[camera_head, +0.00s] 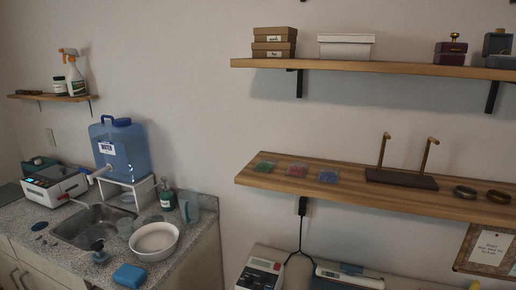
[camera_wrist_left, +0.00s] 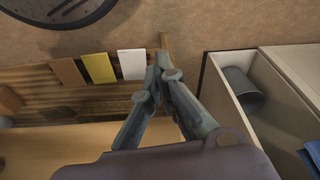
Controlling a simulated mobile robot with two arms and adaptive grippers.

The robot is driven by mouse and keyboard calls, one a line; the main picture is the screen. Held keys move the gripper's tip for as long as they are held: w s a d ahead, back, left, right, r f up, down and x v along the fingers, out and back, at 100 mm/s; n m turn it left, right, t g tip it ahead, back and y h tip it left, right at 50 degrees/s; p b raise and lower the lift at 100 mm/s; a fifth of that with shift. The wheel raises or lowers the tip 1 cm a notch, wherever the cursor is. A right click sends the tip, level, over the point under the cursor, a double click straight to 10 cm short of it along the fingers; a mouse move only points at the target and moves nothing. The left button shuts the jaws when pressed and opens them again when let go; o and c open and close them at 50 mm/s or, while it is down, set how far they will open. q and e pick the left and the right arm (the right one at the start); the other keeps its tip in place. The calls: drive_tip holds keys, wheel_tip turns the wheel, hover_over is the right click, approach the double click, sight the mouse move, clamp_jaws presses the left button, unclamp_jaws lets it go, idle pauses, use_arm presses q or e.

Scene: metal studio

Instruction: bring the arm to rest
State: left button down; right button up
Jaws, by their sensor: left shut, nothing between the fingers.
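My left gripper (camera_wrist_left: 161,84) shows in the left wrist view. Its two grey fingers meet at the tips, shut with nothing between them. The fingertips are in front of a slatted wooden surface, close to a white card (camera_wrist_left: 132,64). Whether they touch anything there I cannot tell. Neither of my arms shows in the head view, and my right gripper is in neither view.
In the wrist view, a pale open compartment (camera_wrist_left: 222,62) holding a dark cup (camera_wrist_left: 240,88) is right of the gripper. The head view shows wall shelves (camera_head: 400,191) and a counter with a sink (camera_head: 92,224) and a water jug (camera_head: 122,150).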

use_arm(q)
drive_tip(key=s+a+f+g+b, duration=0.1)
drive_tip(key=s+a+f, duration=0.2)
drive_tip(key=s+f, duration=1.4)
drive_tip(key=shift+f+b, duration=0.4)
drive_tip(key=shift+f, duration=0.5)
drive_tip(key=shift+s, duration=0.1)
